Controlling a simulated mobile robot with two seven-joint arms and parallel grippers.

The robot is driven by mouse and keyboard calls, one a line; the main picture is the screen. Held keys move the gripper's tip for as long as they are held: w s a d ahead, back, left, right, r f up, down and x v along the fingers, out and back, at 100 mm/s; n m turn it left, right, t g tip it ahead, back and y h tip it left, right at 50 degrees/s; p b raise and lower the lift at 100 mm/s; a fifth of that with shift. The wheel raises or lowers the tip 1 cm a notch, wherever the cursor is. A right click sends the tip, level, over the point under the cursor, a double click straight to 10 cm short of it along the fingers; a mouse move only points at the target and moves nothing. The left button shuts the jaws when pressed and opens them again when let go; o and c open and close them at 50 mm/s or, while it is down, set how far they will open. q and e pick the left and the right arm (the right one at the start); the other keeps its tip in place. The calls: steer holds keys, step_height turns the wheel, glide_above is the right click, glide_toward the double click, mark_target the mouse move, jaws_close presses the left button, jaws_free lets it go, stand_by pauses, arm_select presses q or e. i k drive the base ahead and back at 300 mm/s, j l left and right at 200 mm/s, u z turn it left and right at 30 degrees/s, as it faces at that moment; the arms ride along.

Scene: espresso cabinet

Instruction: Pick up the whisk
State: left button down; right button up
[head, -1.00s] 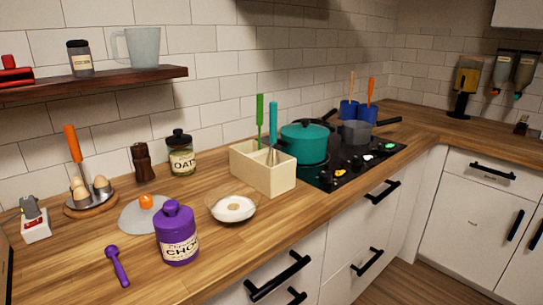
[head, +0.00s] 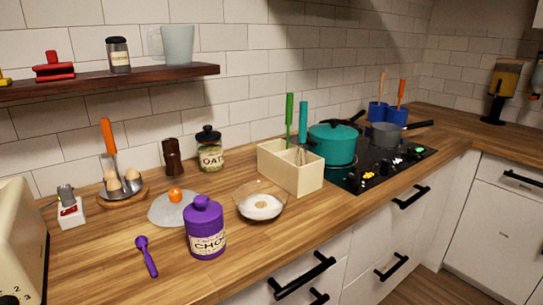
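The whisk (head: 303,122) has a teal handle and stands upright in the cream utensil box (head: 305,180) on the wooden counter. Its wire head shows just above the box rim, and its lower part is hidden inside. A green-handled utensil (head: 289,112) stands in the same box, left of the whisk. Neither of my grippers is in the head view.
A teal pot (head: 333,143) on the black stove (head: 385,163) is close right of the box. A glass bowl (head: 262,212), purple jar (head: 206,230), oats jar (head: 211,150) and purple spoon (head: 147,257) lie to the left. Bare counter (head: 180,285) shows at the front.

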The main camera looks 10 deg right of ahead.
mark_target(304, 105)
steer(key=l+u, duration=0.15)
steer(key=u, duration=0.2)
steer(key=l+u, duration=0.15)
steer(key=u, duration=0.2)
steer(key=l+u, duration=0.15)
steer(key=u, duration=0.2)
steer(key=l+u, duration=0.25)
steer(key=k+l+u, duration=0.15)
steer(key=l+u, duration=0.15)
steer(key=l, duration=0.15)
steer(key=k+l+u, duration=0.1)
steer(key=l, duration=0.3)
steer(key=k+l+u, duration=0.15)
steer(key=l, duration=0.2)
steer(key=k+l+u, duration=0.1)
steer(key=k+l, duration=0.15)
steer(key=k+l+u, duration=0.1)
steer(key=l, duration=0.35)
steer(key=k, duration=0.1)
